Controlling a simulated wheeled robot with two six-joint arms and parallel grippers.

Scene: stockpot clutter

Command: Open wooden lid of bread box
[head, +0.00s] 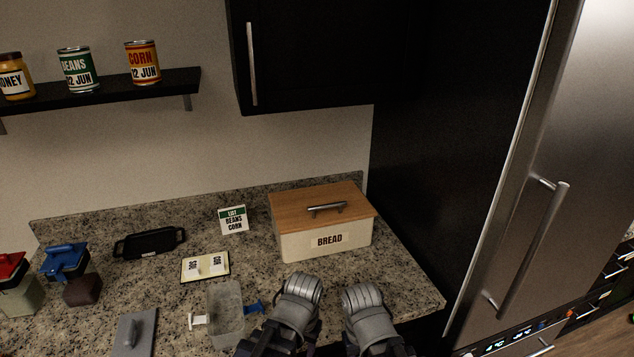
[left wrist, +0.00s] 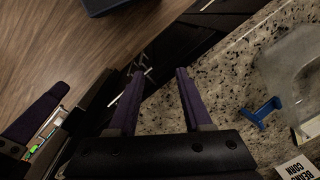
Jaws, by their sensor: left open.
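The bread box (head: 325,242) is a cream box marked BREAD at the back right of the granite counter. Its wooden lid (head: 300,205) lies flat and closed on top, with a metal bar handle (head: 327,209) across it. Both my arms come in at the bottom of the head view, in front of the box and apart from it; their fingers do not show there. In the left wrist view my left gripper (left wrist: 160,74) is open and empty near the counter edge. A purple finger, likely of my right gripper (left wrist: 35,115), shows at the left; its opening is unclear.
A clear container (head: 226,310) with a blue clip (head: 253,308) stands left of my arms. A black cabinet (head: 300,60) hangs above; the fridge (head: 570,150) is right.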

